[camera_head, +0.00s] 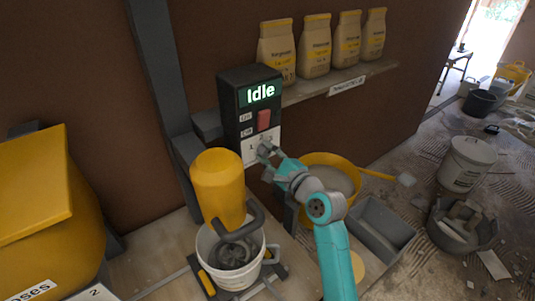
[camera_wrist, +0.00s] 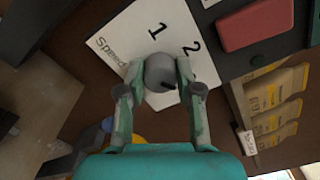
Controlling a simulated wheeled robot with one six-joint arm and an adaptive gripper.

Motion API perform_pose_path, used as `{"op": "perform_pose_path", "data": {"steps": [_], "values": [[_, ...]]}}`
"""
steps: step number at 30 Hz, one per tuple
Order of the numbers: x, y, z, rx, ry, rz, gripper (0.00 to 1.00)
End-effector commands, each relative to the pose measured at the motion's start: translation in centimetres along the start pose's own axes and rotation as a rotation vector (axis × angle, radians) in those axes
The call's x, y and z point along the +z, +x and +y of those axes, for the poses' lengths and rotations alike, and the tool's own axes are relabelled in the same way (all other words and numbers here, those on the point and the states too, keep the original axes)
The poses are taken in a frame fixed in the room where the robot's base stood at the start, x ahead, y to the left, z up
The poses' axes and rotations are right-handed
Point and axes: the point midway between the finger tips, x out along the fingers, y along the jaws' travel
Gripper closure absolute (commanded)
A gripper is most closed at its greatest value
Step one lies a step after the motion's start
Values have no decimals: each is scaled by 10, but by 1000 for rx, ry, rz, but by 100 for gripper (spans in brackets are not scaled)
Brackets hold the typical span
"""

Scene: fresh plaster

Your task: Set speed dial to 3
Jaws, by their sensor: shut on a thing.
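The speed dial (camera_wrist: 160,71) is a grey round knob on a white plate (camera_wrist: 128,38) marked "Speed", with 1 and 2 readable in the wrist view. My gripper (camera_wrist: 158,76) is shut on the dial, one finger on each side. A short dark mark shows on the dial's lower right part in the wrist view, away from the 1. The 3 is not readable there. In the head view my gripper (camera_head: 268,152) covers most of the dial, at the bottom of the dark control box (camera_head: 232,102). The box's screen (camera_head: 260,94) reads "Idle".
A red button (camera_head: 264,119) sits just above the dial plate. A yellow mixer (camera_head: 217,180) stands over a white bucket (camera_head: 208,245) at left. A yellow tub (camera_head: 345,167) and grey trough (camera_head: 378,222) are near my arm. Bags (camera_head: 315,50) stand on a shelf.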

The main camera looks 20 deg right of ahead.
Motion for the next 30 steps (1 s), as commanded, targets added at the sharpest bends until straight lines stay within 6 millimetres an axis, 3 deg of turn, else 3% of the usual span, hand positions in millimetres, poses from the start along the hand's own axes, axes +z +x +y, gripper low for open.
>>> {"op": "perform_pose_path", "data": {"steps": [13,14,17,26,30], "values": [[-1,0,1,1,11,2,100],[-1,0,1,1,11,2,63],[-1,0,1,1,11,2,40],[0,-1,0,0,10,1,40],[-1,-10,0,0,10,2,40]]}}
